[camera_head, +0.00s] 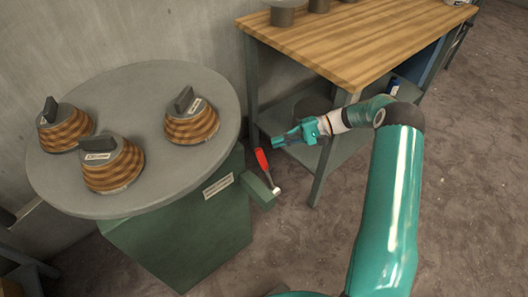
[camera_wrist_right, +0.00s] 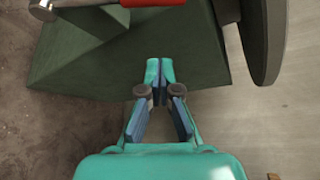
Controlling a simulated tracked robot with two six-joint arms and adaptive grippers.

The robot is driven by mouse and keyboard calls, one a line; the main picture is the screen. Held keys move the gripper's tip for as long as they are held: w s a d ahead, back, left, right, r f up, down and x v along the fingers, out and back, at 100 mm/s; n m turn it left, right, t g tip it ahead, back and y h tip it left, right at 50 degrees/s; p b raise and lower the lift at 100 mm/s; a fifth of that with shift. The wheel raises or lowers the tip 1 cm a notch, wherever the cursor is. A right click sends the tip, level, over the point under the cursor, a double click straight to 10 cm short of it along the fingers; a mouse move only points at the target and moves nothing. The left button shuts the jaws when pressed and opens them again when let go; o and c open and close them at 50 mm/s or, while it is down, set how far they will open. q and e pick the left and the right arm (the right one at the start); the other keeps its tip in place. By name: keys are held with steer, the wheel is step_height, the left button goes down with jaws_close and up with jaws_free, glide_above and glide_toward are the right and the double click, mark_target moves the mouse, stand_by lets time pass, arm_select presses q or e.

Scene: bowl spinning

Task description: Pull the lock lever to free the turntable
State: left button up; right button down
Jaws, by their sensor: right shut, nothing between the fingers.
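The lock lever has a red grip (camera_head: 262,160) and a pale metal end, and sits on a small green bracket (camera_head: 258,190) on the right side of the turntable's base. The grey round turntable (camera_head: 150,205) rests on a green base (camera_head: 190,245). My right gripper (camera_head: 280,141) is just right of the lever's red grip, apart from it, shut and empty. In the right wrist view the shut fingers (camera_wrist_right: 160,68) point at the green base, and the red grip (camera_wrist_right: 150,3) shows at the top edge, beyond the fingertips. My left gripper is not in view.
Several wooden bowls with grey tops, such as one (camera_head: 192,126), stand on the turntable. A wooden-topped workbench (camera_head: 360,45) with a lower shelf stands behind my right gripper, its front leg close by. The floor (camera_head: 450,200) at right is clear.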

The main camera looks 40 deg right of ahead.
mark_target(259, 149)
steer(key=s+a, duration=0.1)
steer(key=a, duration=0.5)
steer(key=shift+a+r, duration=0.15)
steer(key=shift+a, duration=0.1)
stand_by(0.3)
